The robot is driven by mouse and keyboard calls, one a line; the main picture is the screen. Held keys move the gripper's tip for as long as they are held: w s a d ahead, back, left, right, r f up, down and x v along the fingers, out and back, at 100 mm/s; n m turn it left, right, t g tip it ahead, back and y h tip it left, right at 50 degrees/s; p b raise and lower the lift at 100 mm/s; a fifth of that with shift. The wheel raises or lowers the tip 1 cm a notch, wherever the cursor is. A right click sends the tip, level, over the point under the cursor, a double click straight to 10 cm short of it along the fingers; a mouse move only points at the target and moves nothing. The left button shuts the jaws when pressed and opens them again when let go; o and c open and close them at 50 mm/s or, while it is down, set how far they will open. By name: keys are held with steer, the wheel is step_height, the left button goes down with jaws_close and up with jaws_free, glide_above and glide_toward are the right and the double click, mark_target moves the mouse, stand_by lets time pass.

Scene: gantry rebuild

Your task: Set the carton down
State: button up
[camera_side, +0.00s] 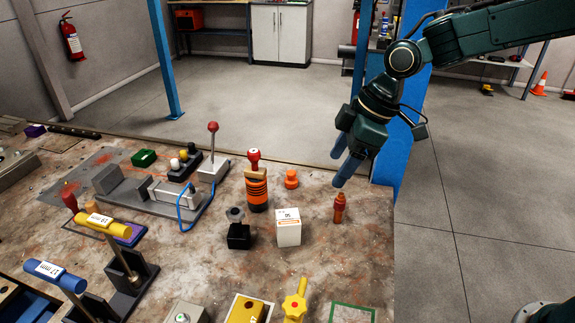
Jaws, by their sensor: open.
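The carton (288,233) is a small white box with an orange-marked label. It stands upright on the worn workbench (200,262), towards its right side. My gripper (337,167) is open, with blue fingers pointing down and left. It is up and to the right of the carton in the picture, apart from it, with nothing seen between the fingers.
A small orange-brown bottle (339,208) stands below my fingers. An orange-and-black striped cylinder (256,190), an orange knob-like piece (291,179) and a black block (238,236) surround the carton. A green outlined square (350,313) lies at the front right.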

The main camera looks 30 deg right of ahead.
steer(key=s+d+r+m+t+h, duration=0.1)
steer(key=s+d+r+m, duration=0.25)
steer(key=s+d, duration=0.2)
steer(key=s+d+r+m+t+h, duration=0.1)
steer(key=s+d+r+m, duration=0.1)
steer(key=s+d+r, duration=0.3)
steer(key=s+d+f+m, duration=0.1)
steer(key=s+d+m, duration=0.1)
steer(key=s, duration=0.5)
steer(key=s+d+f+m+t+h, duration=0.1)
steer(key=s+d+m, duration=0.2)
steer(key=s, duration=0.4)
steer(key=shift+m+h, duration=0.3)
steer(key=shift+m, duration=0.05)
